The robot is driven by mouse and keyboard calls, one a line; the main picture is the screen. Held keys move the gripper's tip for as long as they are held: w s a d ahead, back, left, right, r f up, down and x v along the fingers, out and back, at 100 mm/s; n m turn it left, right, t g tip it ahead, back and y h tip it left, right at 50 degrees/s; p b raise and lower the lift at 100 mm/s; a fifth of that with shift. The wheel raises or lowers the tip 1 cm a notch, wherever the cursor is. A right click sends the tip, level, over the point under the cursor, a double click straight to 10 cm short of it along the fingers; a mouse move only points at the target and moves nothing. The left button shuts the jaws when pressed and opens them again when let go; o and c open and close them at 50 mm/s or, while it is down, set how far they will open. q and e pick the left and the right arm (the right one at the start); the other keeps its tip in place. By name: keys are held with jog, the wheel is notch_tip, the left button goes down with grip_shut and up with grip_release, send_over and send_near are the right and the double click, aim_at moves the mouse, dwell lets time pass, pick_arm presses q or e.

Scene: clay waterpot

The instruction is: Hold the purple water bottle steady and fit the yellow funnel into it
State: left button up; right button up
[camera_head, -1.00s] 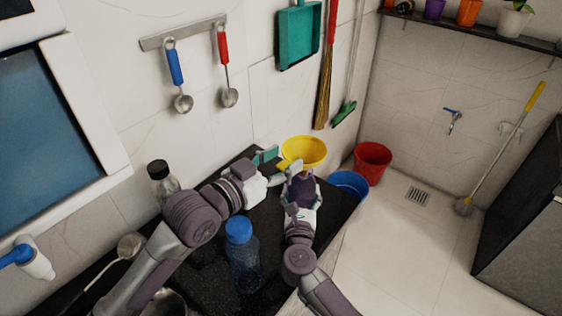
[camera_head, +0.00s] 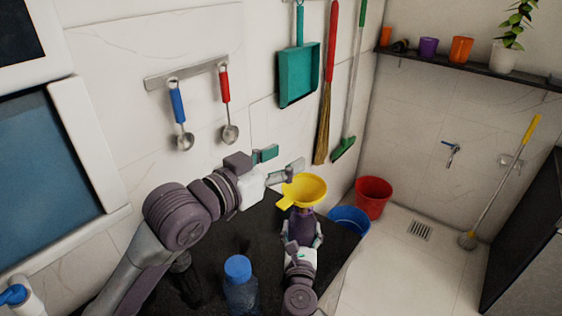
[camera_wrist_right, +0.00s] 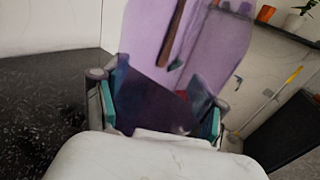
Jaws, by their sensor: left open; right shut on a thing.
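The yellow funnel (camera_head: 308,188) sits on top of the purple water bottle (camera_head: 300,228), wide side up, with its tab toward the lower left. Its spout is hidden, so how deep it sits cannot be told. My left gripper (camera_head: 280,163) is open and empty, just above and left of the funnel's rim. My right gripper (camera_head: 303,245) is shut around the bottle and holds it upright over the dark counter. In the right wrist view the purple bottle (camera_wrist_right: 180,45) stands between the teal pads of my right gripper (camera_wrist_right: 160,112); the funnel is out of that view.
A clear bottle with a blue cap (camera_head: 239,270) stands on the dark counter (camera_head: 262,225) between my arms. A blue bucket (camera_head: 349,221) and a red bucket (camera_head: 373,197) stand on the floor beyond. Ladles (camera_head: 180,120) and a teal dustpan (camera_head: 299,73) hang on the wall.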

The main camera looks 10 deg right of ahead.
jog(key=o, duration=1.3)
jog(key=shift+c, duration=0.2)
jog(key=shift+s, duration=0.1)
